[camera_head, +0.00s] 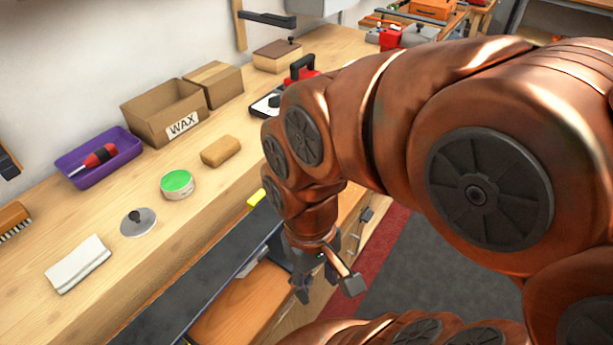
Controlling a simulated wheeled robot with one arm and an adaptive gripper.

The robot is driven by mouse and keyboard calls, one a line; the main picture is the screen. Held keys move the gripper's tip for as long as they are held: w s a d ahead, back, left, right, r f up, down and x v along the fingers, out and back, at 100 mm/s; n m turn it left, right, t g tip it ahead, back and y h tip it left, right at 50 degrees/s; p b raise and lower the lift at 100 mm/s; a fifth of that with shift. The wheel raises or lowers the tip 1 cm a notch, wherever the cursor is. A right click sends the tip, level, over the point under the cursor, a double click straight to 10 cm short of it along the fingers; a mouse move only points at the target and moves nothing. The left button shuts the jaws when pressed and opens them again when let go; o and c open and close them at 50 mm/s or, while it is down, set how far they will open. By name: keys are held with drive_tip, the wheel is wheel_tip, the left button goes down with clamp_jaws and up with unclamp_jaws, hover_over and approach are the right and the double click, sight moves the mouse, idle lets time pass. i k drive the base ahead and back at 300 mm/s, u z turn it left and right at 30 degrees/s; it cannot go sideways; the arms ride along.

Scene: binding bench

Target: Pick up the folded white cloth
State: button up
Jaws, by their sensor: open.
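The folded white cloth (78,264) lies flat on the wooden bench at the lower left, near the bench's front edge. My gripper (328,291) is at the lower middle, pointing down, in front of the bench and well to the right of the cloth. Its fingers are apart with nothing seen between them. The cloth is in full view and nothing touches it.
Near the cloth are a round metal disc with a knob (138,222), a green-topped tin (177,184), a tan block (221,151) and a brush (13,221). Behind stand a purple tray (75,184) with a red-handled screwdriver (95,158) and a WAX box (150,124).

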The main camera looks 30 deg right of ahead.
sight(65, 274)
drive_tip(key=k, duration=1.3)
drive_tip(key=u, duration=0.4)
drive_tip(key=i, duration=0.8)
drive_tip(key=u, duration=1.25)
drive_tip(key=i, duration=0.4)
drive_tip(key=u, duration=0.3)
